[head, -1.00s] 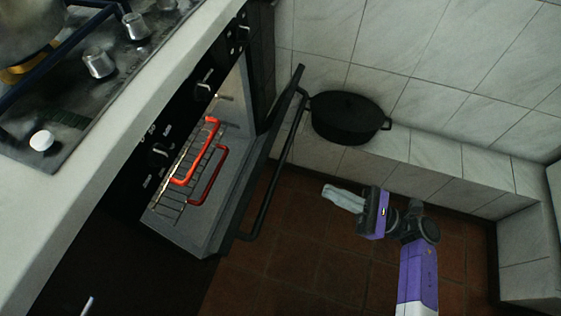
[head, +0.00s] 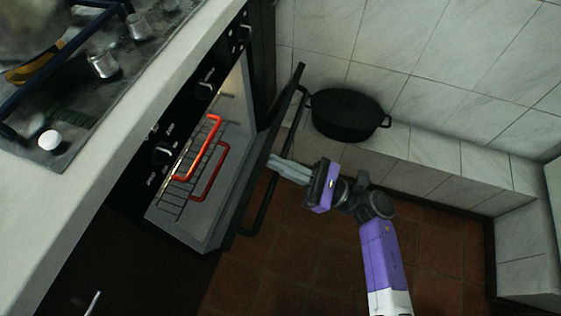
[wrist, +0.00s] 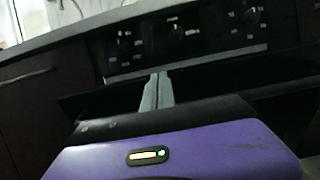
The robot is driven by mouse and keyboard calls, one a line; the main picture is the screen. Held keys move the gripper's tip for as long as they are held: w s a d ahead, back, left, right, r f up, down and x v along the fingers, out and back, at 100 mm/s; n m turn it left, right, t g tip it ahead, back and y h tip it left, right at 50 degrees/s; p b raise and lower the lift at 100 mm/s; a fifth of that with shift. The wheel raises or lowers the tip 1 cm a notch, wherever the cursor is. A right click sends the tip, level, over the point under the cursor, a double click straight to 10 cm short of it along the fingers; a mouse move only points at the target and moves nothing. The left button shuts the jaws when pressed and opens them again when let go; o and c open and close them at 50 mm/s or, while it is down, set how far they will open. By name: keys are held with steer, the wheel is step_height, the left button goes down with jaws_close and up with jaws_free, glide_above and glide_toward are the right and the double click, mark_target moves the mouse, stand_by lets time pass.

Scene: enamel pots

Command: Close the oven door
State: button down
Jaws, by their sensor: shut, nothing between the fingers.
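The oven door (head: 262,150) is a dark panel hanging part open at a steep angle, with a black bar handle (head: 277,180) on its outer side. The oven cavity (head: 215,225) shows a wire rack with red handles (head: 210,160). My gripper (head: 272,165) is shut and empty, its fingers pointing left at the outside of the door by the handle. I cannot tell whether the fingertips touch it. In the wrist view the shut fingers (wrist: 155,93) point toward the oven's control panel (wrist: 185,35), with the dark door edge (wrist: 225,75) ahead of them.
The stove top and white counter (head: 130,130) are above the oven at left. The tiled floor (head: 310,265) is clear.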

steer(key=w+a+r+h+p, duration=0.1)
steer(key=w+a+r+p, duration=0.1)
steer(key=a, duration=0.3)
steer(key=w+a+r+g+h+p, duration=0.1)
steer(key=a+p, duration=0.2)
steer(key=a, duration=0.2)
steer(key=shift+w+a+r+h, duration=0.3)
steer(key=shift+w+r+h, duration=0.05)
steer(key=shift+w+h, duration=0.05)
